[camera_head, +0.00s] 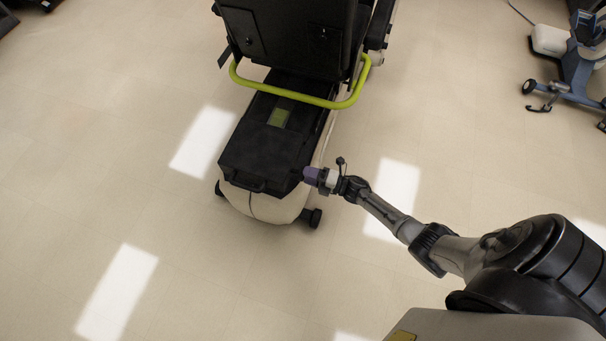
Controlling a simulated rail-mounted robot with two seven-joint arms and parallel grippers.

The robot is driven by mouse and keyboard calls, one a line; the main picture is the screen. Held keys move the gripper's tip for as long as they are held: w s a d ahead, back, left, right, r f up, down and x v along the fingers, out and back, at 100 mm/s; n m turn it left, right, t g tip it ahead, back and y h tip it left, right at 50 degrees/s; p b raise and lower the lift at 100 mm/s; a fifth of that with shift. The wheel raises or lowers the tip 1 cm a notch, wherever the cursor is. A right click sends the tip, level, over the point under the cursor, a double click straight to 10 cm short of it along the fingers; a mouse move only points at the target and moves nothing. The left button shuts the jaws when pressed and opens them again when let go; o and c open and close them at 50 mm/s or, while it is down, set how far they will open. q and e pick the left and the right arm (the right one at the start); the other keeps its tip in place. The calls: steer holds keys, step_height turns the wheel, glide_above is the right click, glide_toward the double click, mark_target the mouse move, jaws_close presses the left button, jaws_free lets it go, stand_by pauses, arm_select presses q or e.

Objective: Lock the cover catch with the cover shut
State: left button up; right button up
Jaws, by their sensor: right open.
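The recumbent stepper stands at the top middle of the head view, with its black cover (245,150) lying flat and looking shut over the pale rear base. A dark handle-like part (246,183) sits at the cover's near edge; I cannot tell whether it is the catch. My right gripper (306,175) is at the near right corner of the cover, its purple fingers beside or over the edge. Contact cannot be made out. The fingers are too small here to show a gap clearly, and nothing is seen held. My left gripper is not in view.
A yellow-green bar (293,96) curves behind the black seat back (290,40), above the cover's far end. A caster (312,217) sticks out at the base's near right. A blue and white machine (575,60) stands at the far right. The floor at left is clear.

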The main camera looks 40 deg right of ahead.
mark_target(297, 172)
steer(key=shift+x, duration=1.2)
steer(key=shift+c, duration=0.3)
jaws_close()
